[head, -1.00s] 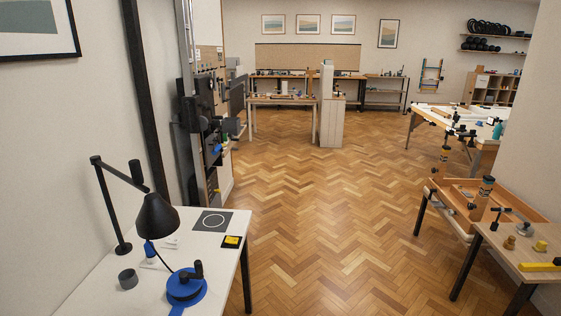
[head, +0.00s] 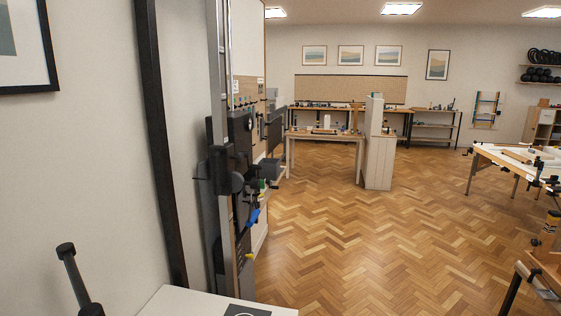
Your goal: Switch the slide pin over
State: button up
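I cannot make out a slide pin in the head view. A tall metal frame with dark wall-mounted devices (head: 240,140) stands along the left wall. It carries dark boxes, a blue handle (head: 252,217) and a small yellow part (head: 249,256), too small to tell in detail. My gripper is not in view.
A white table (head: 190,303) is at the lower left, with part of a black lamp (head: 75,275) beside the wall. A wooden table (head: 325,137) and a pale cabinet (head: 379,160) stand farther back. Work tables line the right. The parquet floor (head: 370,240) between is clear.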

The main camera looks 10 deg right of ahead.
aim_at(240, 157)
jog(key=i+l+u, duration=0.25)
jog(key=i+l+z, duration=0.1)
jog(key=i+l, duration=0.85)
jog(key=i, duration=0.25)
jog(key=i+l+z, duration=0.15)
jog(key=i+l, duration=0.3)
jog(key=i, duration=0.15)
